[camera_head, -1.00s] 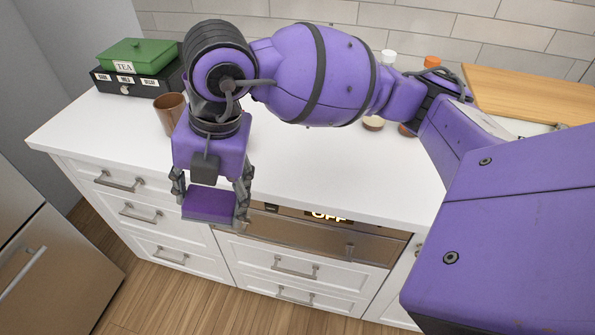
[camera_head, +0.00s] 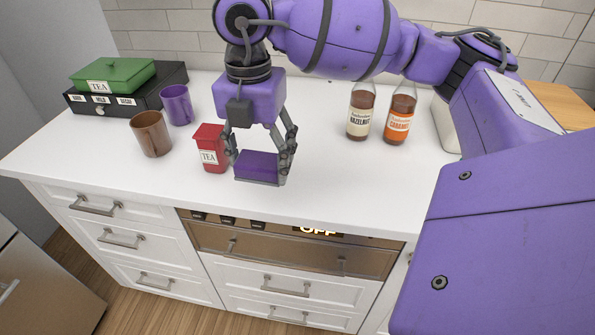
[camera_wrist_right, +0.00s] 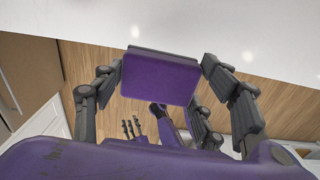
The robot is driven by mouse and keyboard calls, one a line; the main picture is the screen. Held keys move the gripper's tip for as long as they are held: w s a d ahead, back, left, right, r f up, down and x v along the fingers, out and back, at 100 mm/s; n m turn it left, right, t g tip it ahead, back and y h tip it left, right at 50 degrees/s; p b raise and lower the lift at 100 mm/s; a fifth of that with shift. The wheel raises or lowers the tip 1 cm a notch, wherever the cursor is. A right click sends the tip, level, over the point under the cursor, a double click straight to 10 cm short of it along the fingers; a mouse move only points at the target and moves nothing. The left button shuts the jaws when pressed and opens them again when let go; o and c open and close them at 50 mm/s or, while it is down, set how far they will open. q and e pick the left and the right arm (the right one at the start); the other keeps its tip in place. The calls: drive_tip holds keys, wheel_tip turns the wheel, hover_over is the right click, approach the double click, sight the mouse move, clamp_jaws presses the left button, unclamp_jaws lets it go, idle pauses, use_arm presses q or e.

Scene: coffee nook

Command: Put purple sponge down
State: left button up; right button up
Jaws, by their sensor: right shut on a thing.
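The purple sponge (camera_head: 257,166), a flat block with a grey edge, is held between the fingers of my right gripper (camera_head: 262,160). The gripper points down and is shut on the sponge's two ends. In the head view the sponge appears over the white countertop (camera_head: 340,185), near its front edge and just right of the red tea tin. In the wrist view the sponge (camera_wrist_right: 161,78) overlaps the line between countertop and wood floor. I cannot tell whether it touches the counter.
The red tea tin (camera_head: 210,150) stands close left of the sponge. A brown mug (camera_head: 151,135), purple mug (camera_head: 177,104) and black box (camera_head: 130,97) with a green tea box (camera_head: 113,76) are farther left. Hazelnut (camera_head: 360,115) and caramel (camera_head: 399,117) bottles stand right. Counter between is clear.

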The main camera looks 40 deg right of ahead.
hover_over(287, 182)
drive_tip(key=f, duration=0.6)
drive_tip(key=shift+s+a+f, duration=0.15)
drive_tip(key=shift+a+f, duration=0.1)
drive_tip(key=shift+f, duration=0.15)
drive_tip(key=f, duration=0.1)
drive_tip(key=p, duration=0.1)
drive_tip(key=f, duration=0.1)
drive_tip(key=shift+d+f, duration=0.25)
drive_tip(key=shift+f, duration=0.3)
drive_tip(key=o, duration=1.1)
drive_tip(key=shift+f, duration=0.1)
